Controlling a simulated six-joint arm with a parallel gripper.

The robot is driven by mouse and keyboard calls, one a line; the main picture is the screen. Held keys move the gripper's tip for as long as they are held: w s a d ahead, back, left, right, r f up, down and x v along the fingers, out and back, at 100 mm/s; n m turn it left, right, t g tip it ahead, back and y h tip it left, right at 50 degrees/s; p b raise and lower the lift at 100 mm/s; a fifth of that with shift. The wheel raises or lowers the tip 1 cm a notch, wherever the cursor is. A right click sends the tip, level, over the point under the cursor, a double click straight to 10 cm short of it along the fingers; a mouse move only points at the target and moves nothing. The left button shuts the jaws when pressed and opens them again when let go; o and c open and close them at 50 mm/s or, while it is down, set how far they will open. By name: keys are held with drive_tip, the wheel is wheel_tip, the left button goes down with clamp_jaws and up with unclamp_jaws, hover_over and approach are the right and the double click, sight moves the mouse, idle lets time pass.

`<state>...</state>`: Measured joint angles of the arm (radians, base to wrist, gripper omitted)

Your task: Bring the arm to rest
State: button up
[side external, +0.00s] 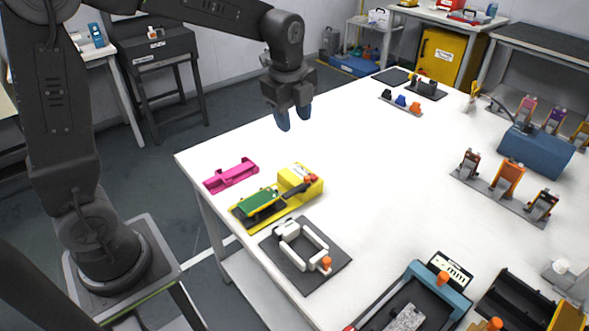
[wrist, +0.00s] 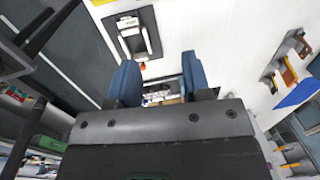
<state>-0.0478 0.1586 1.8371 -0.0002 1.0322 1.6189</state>
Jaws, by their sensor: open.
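My gripper (side external: 292,116) hangs in the air above the far left part of the white table, with its two blue fingers pointing down. The fingers are apart and nothing is between them. It is clear of everything on the table. In the wrist view my gripper (wrist: 160,80) also shows its blue fingers spread, with no object held. My arm reaches up and over from its base at the left.
The white table (side external: 400,190) carries a pink holder (side external: 232,175), a yellow fixture (side external: 302,185) with a green piece (side external: 260,201), a white clamp frame on a dark plate (side external: 325,278), a teal-edged tray (side external: 455,300) and a blue box (side external: 535,150). The table's middle is clear.

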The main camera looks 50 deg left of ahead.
drive_tip(key=s+d+r+n+t, duration=0.1)
drive_tip(key=s+r+n+t, duration=0.1)
drive_tip(key=s+n, duration=0.7)
drive_tip(key=s+d+r+n+t, duration=0.1)
drive_tip(key=s+n+t, duration=0.1)
drive_tip(key=s+n, duration=0.7)
drive_tip(key=shift+s+r, duration=0.4)
drive_tip(key=shift+s, duration=0.6)
